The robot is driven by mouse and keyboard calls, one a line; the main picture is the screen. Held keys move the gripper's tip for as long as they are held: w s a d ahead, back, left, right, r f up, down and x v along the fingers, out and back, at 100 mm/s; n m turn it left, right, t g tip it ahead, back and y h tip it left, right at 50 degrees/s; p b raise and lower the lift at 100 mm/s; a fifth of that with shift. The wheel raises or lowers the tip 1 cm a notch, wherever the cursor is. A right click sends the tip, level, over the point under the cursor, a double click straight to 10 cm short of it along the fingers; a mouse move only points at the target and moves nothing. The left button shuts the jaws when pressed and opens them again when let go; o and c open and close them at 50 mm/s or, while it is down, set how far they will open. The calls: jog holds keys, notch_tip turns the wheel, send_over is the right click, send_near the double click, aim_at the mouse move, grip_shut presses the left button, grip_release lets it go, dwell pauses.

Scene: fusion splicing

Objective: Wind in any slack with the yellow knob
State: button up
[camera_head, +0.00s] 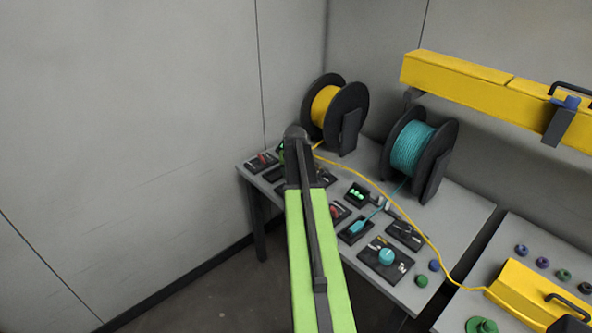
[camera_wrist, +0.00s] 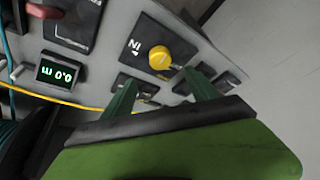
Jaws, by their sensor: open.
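The yellow knob (camera_wrist: 160,57) sits on a dark panel marked "IN" in the wrist view. My gripper (camera_wrist: 160,90) is open, its two green fingers apart and pointing toward the knob. The knob lies just beyond and between the fingertips in the picture; I cannot tell the remaining distance. In the head view my green arm hides the knob. A yellow cable (camera_head: 375,187) runs from the yellow spool (camera_head: 325,106) across the table to the right; it also shows in the wrist view (camera_wrist: 50,98). A display (camera_wrist: 57,72) reads "0.0 m".
A teal spool (camera_head: 410,148) stands right of the yellow one. A teal knob (camera_head: 387,257) and several dark panels sit on the grey table (camera_head: 457,225). A second table at right holds a yellow case (camera_head: 535,292). A yellow beam (camera_head: 480,88) hangs above.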

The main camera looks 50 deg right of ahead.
jog(key=p+v, duration=0.3)
jog(key=v, duration=0.2)
jog(key=shift+s+a+r+p, duration=0.1)
jog(key=shift+r+p, duration=0.2)
jog(key=shift+r, duration=0.05)
jog(key=w+a+n+y, duration=0.1)
jog(key=w+a+n, duration=0.3)
jog(key=a, duration=1.1)
jog(key=w+a+n+y, duration=0.1)
jog(key=w+a, duration=0.6)
jog(key=a, duration=0.7)
jog(key=s+a+f+n+y, duration=0.1)
jog(key=s+a+n, duration=0.15)
jog(key=a, duration=0.65)
jog(key=s+a+f+n, duration=0.1)
jog(key=s+a, duration=0.3)
jog(key=a, duration=0.6)
jog(key=s+a+n+g, duration=0.1)
jog(key=s+a+g, duration=0.1)
jog(key=s, duration=0.5)
jog(key=shift+s+g, duration=0.25)
jog(key=shift+g, duration=0.25)
